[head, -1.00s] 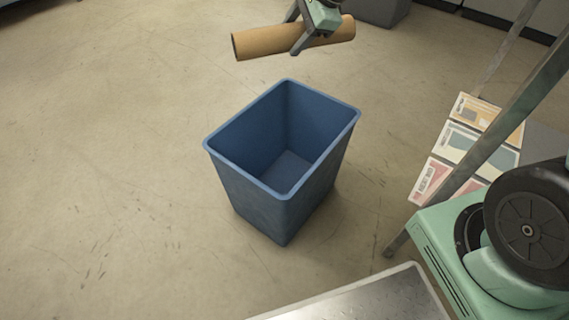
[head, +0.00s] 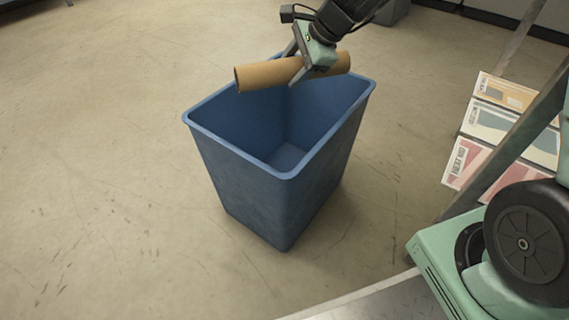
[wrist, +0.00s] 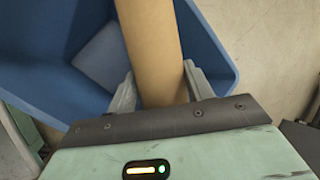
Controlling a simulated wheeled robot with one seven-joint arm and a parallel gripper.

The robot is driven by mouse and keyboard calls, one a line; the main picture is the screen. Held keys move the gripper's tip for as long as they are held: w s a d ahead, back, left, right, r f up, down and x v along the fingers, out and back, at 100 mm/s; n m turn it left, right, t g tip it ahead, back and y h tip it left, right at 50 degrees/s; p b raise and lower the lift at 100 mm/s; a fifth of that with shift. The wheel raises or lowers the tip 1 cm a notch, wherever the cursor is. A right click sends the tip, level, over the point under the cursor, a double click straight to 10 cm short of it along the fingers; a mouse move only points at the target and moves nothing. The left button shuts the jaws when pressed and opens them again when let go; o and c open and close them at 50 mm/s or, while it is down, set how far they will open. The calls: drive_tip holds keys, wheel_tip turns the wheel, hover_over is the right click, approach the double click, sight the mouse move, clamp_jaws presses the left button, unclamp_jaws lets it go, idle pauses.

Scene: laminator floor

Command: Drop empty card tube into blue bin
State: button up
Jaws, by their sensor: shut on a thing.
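The brown card tube (head: 268,75) is held crosswise in my gripper (head: 297,70), with an end sticking out on each side. In the head view it overlaps the far part of the blue bin (head: 262,171). The wrist view shows the tube (wrist: 151,45) between the two grey fingers of my gripper (wrist: 158,88), with the blue bin (wrist: 38,48) below it. The bin stands upright on the floor with its top open. The part of its floor that I can see is bare. The tube's far end is cut off in the wrist view.
A metal plate (head: 385,302) is at the bottom edge. A grey container (head: 392,12) stands at the back. The floor left of the bin is clear.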

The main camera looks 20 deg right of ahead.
wheel_tip(320, 180, down, 6)
drive_tip(key=b, duration=0.5)
drive_tip(key=shift+b, duration=0.35)
drive_tip(key=o, duration=0.8)
drive_tip(key=shift+o, duration=0.2)
drive_tip(key=p+v, duration=0.9)
drive_tip(key=v, duration=0.8)
drive_tip(key=shift+r, duration=0.25)
